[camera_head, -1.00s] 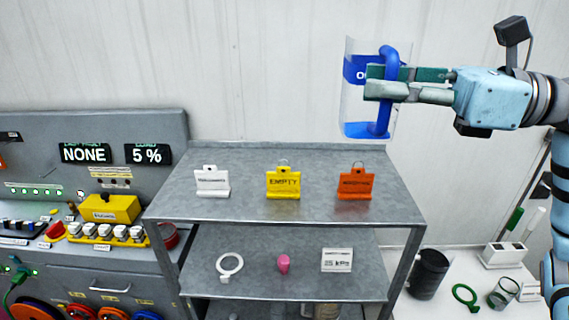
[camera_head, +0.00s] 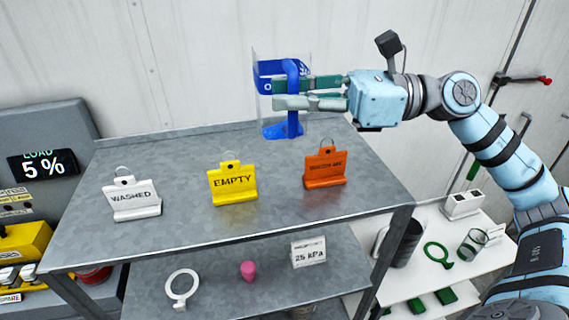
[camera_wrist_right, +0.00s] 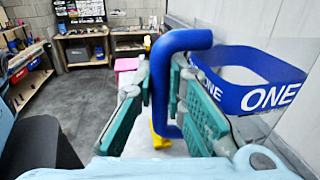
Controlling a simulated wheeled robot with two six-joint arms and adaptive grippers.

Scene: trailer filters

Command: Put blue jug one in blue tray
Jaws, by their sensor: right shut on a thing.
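Blue jug one (camera_head: 268,85) is a clear jug with a blue band, a blue handle and a blue base. My right gripper (camera_head: 292,93) is shut on its handle and holds it upright. In the head view the jug shows over the back of the grey cart's top shelf (camera_head: 185,165). In the right wrist view the green finger pads of my right gripper (camera_wrist_right: 160,105) are on both sides of the blue handle (camera_wrist_right: 162,62), and the jug's band (camera_wrist_right: 262,82) reads ONE. No blue tray can be made out. My left gripper is not in view.
White WASHED (camera_head: 131,198), yellow EMPTY (camera_head: 232,183) and orange (camera_head: 324,168) signs stand on the top shelf. A white ring (camera_head: 182,287) and a pink item (camera_head: 248,271) are on the lower shelf. A white bench (camera_head: 440,262) with several items is at the right.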

